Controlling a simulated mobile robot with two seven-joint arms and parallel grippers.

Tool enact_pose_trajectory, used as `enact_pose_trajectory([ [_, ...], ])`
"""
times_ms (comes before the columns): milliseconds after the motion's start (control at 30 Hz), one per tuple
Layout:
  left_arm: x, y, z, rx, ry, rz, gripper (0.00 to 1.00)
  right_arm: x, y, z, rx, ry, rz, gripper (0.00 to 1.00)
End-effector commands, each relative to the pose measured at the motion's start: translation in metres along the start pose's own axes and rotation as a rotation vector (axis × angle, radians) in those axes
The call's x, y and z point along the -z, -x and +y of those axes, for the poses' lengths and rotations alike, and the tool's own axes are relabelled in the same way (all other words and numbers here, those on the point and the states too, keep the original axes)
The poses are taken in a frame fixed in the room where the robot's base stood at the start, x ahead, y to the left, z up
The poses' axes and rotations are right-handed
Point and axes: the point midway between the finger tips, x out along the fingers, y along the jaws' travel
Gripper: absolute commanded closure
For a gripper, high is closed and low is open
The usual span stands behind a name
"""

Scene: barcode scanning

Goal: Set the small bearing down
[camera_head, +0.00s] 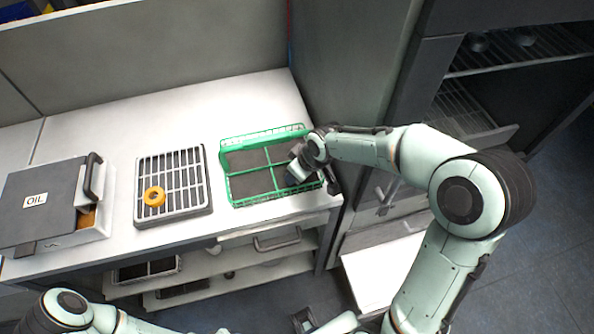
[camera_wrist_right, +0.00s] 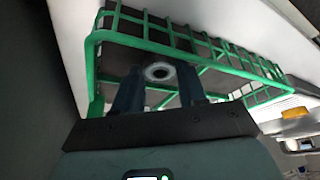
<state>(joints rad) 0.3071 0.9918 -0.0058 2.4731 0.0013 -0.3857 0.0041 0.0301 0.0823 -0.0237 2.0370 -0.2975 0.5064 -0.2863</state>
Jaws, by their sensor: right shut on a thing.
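The small bearing (camera_wrist_right: 158,72), a pale metal ring with a dark hole, sits between the two dark fingers of my right gripper (camera_wrist_right: 158,90) in the right wrist view. The gripper is shut on it. In the head view, my right gripper (camera_head: 297,172) is over the right side of the green wire basket (camera_head: 232,187), which is split into compartments with dark floors. The basket's green rim also shows in the wrist view (camera_wrist_right: 180,50). I cannot tell how high the bearing is above the basket floor.
An orange ring (camera_head: 154,196) lies on a slatted tray (camera_head: 190,208) left of the basket. A dark-lidded box marked OIL (camera_head: 50,198) stands at the far left. Bare white counter (camera_head: 225,105) lies behind the basket. A shelf with trays is below.

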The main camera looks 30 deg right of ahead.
Motion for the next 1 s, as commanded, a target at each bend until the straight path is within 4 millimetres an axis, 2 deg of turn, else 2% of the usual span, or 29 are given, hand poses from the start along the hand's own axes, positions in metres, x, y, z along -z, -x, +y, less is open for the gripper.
enact_pose_trajectory([
  [100,-0.001,-0.004,-0.002,0.001,0.001,-0.002,0.57,-0.001,-0.003,0.000,0.000,0.000,0.000,0.90],
  [133,-0.001,-0.004,-0.002,0.001,0.001,-0.002,0.57,-0.002,-0.004,0.000,0.000,0.000,0.000,0.56],
  [200,-0.001,-0.003,-0.001,0.001,0.001,-0.002,0.57,-0.001,-0.003,0.000,0.000,0.000,0.000,0.34],
  [500,-0.001,-0.002,-0.001,0.000,0.000,-0.001,0.57,0.000,-0.001,0.000,0.000,0.000,0.000,0.34],
  [633,0.000,0.001,0.001,0.000,0.000,0.001,0.57,0.002,0.009,0.001,-0.002,0.000,0.004,0.34],
  [1000,0.002,0.006,0.003,-0.001,-0.001,0.003,0.57,0.002,0.086,0.000,-0.003,0.001,0.006,0.34],
])
